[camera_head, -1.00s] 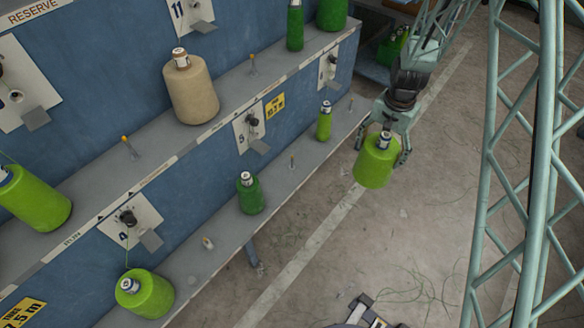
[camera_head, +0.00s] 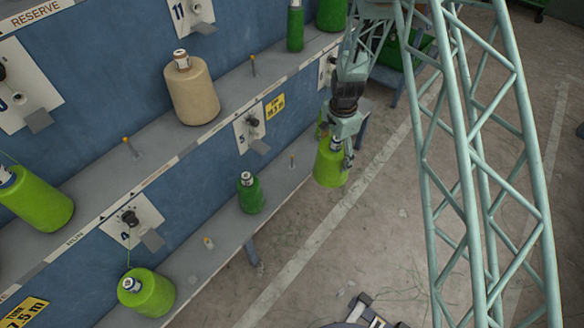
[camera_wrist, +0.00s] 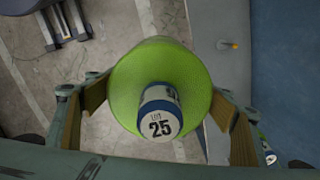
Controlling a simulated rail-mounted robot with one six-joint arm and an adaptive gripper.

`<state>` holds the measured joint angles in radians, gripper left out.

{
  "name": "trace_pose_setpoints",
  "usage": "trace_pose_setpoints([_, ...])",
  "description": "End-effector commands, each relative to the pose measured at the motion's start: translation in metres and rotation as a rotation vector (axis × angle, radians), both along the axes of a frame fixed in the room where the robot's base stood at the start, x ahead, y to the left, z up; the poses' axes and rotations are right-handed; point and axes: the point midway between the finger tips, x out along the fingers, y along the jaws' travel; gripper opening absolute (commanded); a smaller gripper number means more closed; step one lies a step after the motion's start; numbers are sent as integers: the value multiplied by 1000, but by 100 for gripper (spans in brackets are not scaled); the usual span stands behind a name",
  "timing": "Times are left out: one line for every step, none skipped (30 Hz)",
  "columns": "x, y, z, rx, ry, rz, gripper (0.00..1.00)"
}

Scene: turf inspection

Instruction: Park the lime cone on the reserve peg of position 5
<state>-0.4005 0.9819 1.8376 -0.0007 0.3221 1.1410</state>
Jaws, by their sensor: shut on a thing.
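My gripper (camera_head: 340,155) is shut on the lime cone (camera_head: 330,168), holding it in the air near the lower shelf's outer edge. In the wrist view the lime cone (camera_wrist: 165,75) sits between both fingers (camera_wrist: 160,110), its tube end reading 25. The position 5 plate (camera_head: 249,128) is on the blue lower panel. Below it a dark green cone (camera_head: 250,193) stands on the lower shelf. To that cone's right is a bare peg with an orange tip (camera_head: 292,160); a similar peg (camera_wrist: 229,45) shows in the wrist view. My gripper partly hides another lime cone behind it.
A beige cone (camera_head: 192,92) stands on the upper shelf (camera_head: 100,175), between bare pegs. A lime cone (camera_head: 146,292) sits below the position 4 plate (camera_head: 132,220). Another bare peg (camera_head: 208,242) is near it. The floor (camera_head: 340,245) right of the shelf is mostly open.

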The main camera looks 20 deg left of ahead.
Motion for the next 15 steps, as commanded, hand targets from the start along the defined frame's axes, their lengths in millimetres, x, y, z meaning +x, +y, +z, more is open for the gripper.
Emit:
trace_pose_setpoints([1, 3, 0, 1, -2, -5, 43])
trace_pose_setpoints([1, 4, 0, 1, -2, -8, 43])
trace_pose_setpoints([1, 6, -1, 1, -2, -12, 43])
trace_pose_setpoints([0, 6, -1, 1, -2, -14, 43])
trace_pose_setpoints([0, 7, -1, 2, -3, -15, 43])
trace_pose_setpoints([0, 7, -1, 2, -3, -17, 43])
trace_pose_setpoints([0, 8, -1, 2, -3, -17, 43])
trace_pose_setpoints([0, 8, -1, 1, -2, -17, 43])
trace_pose_setpoints([0, 8, -1, 1, -2, -17, 43])
trace_pose_setpoints([0, 8, -1, 1, -2, -17, 43])
trace_pose_setpoints([0, 7, -1, 1, -2, -17, 43])
trace_pose_setpoints([0, 7, -1, 1, -2, -17, 43])
trace_pose_setpoints([0, 7, -1, 1, -2, -17, 43])
trace_pose_setpoints([0, 7, -1, 1, -2, -17, 43])
trace_pose_setpoints([0, 7, -1, 1, -2, -17, 43])
